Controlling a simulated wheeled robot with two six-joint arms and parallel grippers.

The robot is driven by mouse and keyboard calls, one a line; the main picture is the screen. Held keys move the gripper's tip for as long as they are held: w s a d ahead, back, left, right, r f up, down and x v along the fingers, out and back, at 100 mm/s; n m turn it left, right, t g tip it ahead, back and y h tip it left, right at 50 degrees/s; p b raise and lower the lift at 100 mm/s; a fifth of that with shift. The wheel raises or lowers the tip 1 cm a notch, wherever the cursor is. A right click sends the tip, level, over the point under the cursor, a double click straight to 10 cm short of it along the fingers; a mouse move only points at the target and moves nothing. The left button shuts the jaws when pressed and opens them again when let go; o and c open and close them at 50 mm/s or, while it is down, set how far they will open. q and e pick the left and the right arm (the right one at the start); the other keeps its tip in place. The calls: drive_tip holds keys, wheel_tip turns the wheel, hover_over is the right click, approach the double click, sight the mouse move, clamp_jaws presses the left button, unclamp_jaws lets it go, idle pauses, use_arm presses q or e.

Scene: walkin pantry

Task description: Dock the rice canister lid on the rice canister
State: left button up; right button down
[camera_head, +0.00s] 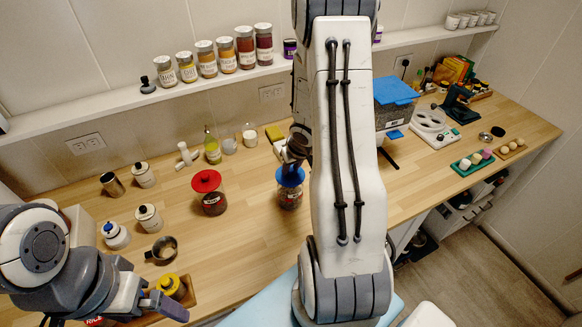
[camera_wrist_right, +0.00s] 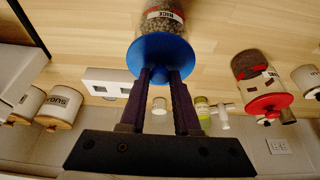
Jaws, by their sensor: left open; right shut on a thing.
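The rice canister (camera_head: 289,199), a clear jar with dark contents and a RICE label, stands on the wooden counter. It also shows in the right wrist view (camera_wrist_right: 164,14). The blue rice canister lid (camera_head: 290,176) is at the canister's mouth, in line with it; I cannot tell whether it is fully seated. My right gripper (camera_head: 296,150) is above the lid. In the right wrist view its fingers (camera_wrist_right: 160,74) are shut at the blue lid (camera_wrist_right: 162,54), hiding the grasped part.
A red-lidded jar (camera_head: 210,194) stands left of the canister. White canisters (camera_head: 149,217) and a metal mug (camera_head: 162,250) stand further left. Bare counter lies between the mug and the rice canister.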

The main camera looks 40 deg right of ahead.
drive_tip(key=c, duration=0.9)
unclamp_jaws()
drive_tip(key=p+v, duration=0.8)
drive_tip(key=v, duration=0.3)
drive_tip(key=shift+p, duration=0.4)
